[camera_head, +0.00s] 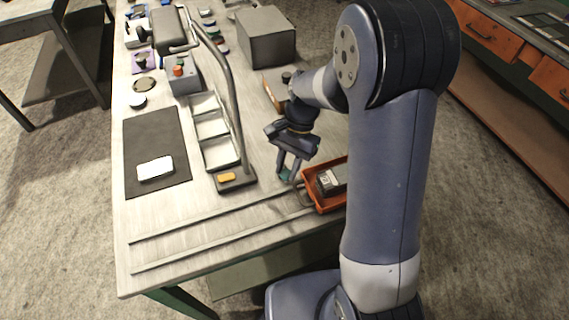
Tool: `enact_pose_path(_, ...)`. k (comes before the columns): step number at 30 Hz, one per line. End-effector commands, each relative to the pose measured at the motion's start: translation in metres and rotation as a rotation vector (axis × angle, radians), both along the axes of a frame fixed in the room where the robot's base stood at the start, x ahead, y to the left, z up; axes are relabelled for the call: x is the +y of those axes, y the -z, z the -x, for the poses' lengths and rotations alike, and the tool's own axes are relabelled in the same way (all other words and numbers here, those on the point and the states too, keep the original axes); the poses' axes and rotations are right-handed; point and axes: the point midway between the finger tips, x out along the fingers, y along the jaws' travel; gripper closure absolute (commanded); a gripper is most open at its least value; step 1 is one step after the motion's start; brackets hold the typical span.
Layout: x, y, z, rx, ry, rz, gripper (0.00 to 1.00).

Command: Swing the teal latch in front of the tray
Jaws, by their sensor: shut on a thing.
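An orange tray (310,188) sits at the right front of the workbench, partly hidden behind my arm. It holds a dark block with a pale label (328,182). A small teal piece, the latch (286,174), shows at the tips of my gripper (287,176), just left of the tray's back left corner. My gripper points down with its fingers shut on the teal latch. Most of the latch is hidden by the fingers.
Two metal rails (215,226) run left from the tray along the bench front. A curved metal boom (229,95) rises from a base beside a white compartment tray (222,153). A grey box (267,38) stands behind. A dark mat (153,130) bears a white block (155,168).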

Motion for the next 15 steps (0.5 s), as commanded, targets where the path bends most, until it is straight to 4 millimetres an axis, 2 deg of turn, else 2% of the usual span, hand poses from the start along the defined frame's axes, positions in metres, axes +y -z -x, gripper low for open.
enact_pose_path(6,-0.0043,-0.0009,-0.0024,-0.001,-0.149,-0.001,0.96)
enact_pose_path(15,-0.0049,-0.0004,-0.0025,-0.001,-0.16,0.0,0.96)
